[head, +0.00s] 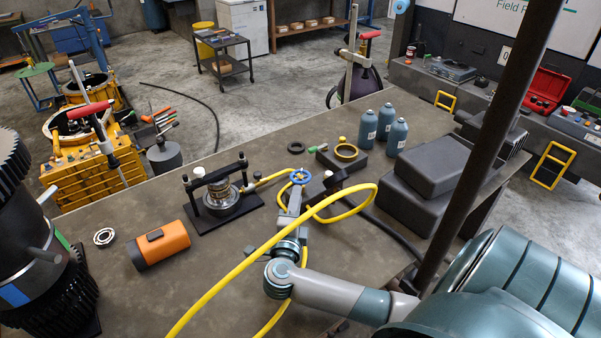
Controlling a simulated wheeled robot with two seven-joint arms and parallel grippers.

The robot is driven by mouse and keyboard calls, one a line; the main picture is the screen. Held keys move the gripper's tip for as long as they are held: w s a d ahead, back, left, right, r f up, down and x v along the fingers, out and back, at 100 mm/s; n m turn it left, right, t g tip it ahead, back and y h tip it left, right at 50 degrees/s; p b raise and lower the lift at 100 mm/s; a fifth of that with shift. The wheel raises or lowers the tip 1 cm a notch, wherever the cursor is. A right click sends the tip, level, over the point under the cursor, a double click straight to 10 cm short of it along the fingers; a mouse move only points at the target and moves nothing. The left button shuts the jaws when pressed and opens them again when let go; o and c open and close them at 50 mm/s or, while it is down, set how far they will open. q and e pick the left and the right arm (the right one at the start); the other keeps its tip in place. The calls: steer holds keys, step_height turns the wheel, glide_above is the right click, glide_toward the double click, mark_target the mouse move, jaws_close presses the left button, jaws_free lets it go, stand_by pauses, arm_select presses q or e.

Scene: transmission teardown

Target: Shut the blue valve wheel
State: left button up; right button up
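The blue valve wheel (300,175) is a small round handwheel near the middle of the workbench, at the end of a short yellow hose from the clamped metal part (221,196). My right arm comes in from the lower right and its gripper (296,192) points at the wheel from the near side. The gripper's tip is at or just below the wheel's near rim in the picture; I cannot tell if it touches. The fingers are too small and overlapped to show whether they are open or shut. My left gripper is not in view.
A dark block (335,182) is right of the wheel. Blue-grey bottles (367,127) and dark cases (425,165) stand farther right. An orange cylinder (159,245) lies left, with bare benchtop (225,250) beside it.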

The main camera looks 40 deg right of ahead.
mark_target(302, 170)
steer(key=p+x, duration=0.2)
steer(key=x, duration=0.7)
steer(key=shift+p, duration=0.4)
steer(key=shift+c, duration=0.3)
jaws_close()
